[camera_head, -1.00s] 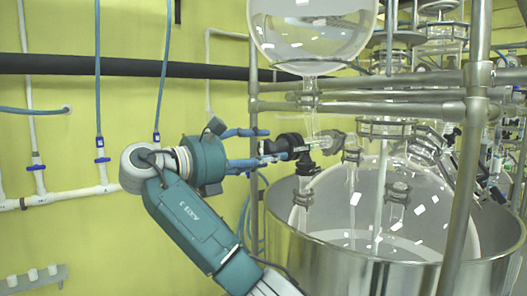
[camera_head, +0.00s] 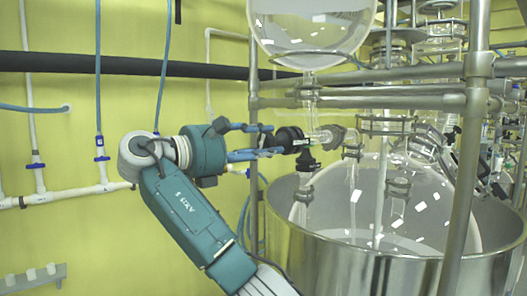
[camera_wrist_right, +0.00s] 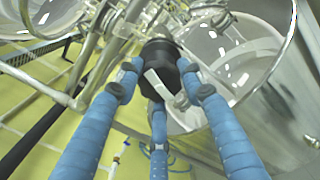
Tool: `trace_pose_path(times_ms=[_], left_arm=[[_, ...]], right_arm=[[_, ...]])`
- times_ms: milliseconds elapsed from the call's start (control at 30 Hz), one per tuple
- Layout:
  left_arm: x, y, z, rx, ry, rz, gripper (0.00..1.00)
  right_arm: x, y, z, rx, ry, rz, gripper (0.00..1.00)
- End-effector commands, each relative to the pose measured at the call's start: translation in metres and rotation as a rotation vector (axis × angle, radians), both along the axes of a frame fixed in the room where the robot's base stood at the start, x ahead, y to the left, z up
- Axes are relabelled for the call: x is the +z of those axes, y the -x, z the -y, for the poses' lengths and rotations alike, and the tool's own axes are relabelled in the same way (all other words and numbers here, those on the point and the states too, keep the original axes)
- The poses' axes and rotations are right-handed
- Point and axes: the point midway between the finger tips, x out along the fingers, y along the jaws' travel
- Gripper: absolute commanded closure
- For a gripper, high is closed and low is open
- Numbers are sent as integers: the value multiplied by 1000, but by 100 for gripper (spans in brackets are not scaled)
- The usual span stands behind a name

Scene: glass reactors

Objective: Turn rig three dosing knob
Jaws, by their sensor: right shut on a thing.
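The dosing knob (camera_head: 290,138) is a black part on the end of a horizontal glass valve (camera_head: 322,136), below the round glass vessel. It also shows as a black cylinder with a pale flat mark in the right wrist view (camera_wrist_right: 160,58). My right gripper (camera_head: 268,140) reaches it from the left with blue fingers. In the wrist view my right gripper (camera_wrist_right: 162,85) has its fingertips around the knob, shut on it. The contact points are partly hidden. My left gripper is in neither view.
A round glass vessel (camera_head: 312,28) hangs above the valve. Steel frame bars (camera_head: 400,103) and an upright post (camera_head: 465,170) stand to the right. A wide steel pot (camera_head: 340,262) sits below. Blue hoses and white pipes run along the yellow wall (camera_head: 60,235) at left.

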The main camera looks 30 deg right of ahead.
Motion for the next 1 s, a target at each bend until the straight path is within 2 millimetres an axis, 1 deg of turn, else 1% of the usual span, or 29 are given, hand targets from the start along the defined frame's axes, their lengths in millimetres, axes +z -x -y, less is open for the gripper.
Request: trace_pose_path(times_ms=[33, 500, 1000], left_arm=[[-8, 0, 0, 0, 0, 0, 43], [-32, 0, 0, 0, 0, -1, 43], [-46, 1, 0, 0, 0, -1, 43]], right_arm=[[-11, -1, -1, -3, -16, 35, 88], [-9, -3, 0, -3, -51, 479, 88], [-7, -4, -1, -4, -89, 952, 88]])
